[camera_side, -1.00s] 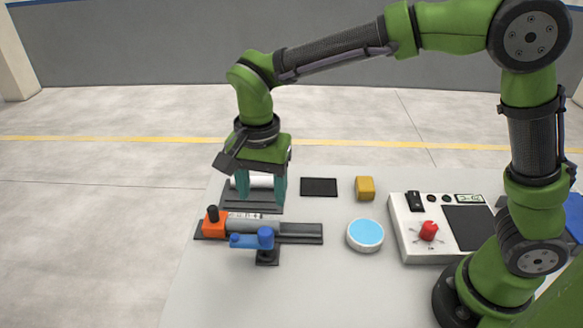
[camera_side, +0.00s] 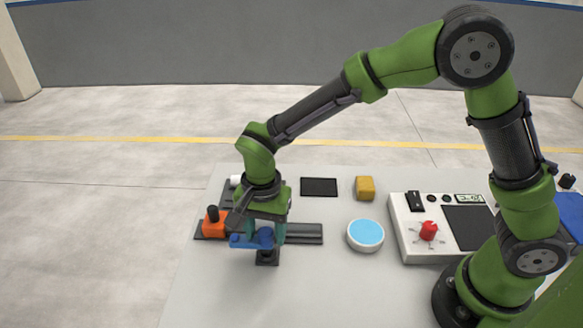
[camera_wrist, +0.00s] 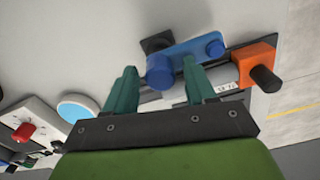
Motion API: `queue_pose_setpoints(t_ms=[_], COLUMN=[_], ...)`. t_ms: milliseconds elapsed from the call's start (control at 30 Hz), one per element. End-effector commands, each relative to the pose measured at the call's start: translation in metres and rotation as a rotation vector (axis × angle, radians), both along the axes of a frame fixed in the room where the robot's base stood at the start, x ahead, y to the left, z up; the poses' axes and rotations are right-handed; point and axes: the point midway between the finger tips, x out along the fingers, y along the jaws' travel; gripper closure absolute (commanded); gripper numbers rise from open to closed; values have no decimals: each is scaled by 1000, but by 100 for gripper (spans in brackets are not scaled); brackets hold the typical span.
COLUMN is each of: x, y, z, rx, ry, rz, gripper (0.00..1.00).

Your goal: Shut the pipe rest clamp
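The clamp is a blue arm (camera_side: 245,240) with a blue upright cylinder at its pivot end, on a black base (camera_side: 267,257). In the wrist view its arm (camera_wrist: 195,52) lies alongside the grey pipe (camera_wrist: 222,78), not across it. The pipe lies in the dark rail (camera_side: 305,234), with an orange block (camera_side: 214,223) at its left end in the side view. My gripper (camera_wrist: 160,66) is open, its teal fingers spread either side of the blue cylinder (camera_wrist: 160,72). Contact cannot be told. In the side view my wrist hides most of the pipe.
A blue-topped round disc (camera_side: 365,234), yellow block (camera_side: 365,188), black pad (camera_side: 319,187) and control box with red knob (camera_side: 429,231) stand to the right. The front table is clear.

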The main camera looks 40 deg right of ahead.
Motion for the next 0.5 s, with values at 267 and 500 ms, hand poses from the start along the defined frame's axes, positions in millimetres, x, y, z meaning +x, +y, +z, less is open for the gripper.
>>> queue_pose_setpoints(t_ms=[267,500], x=[0,0], y=[0,0], z=[0,1], rx=[0,0], ry=[0,0], rz=[0,0], gripper=[89,100])
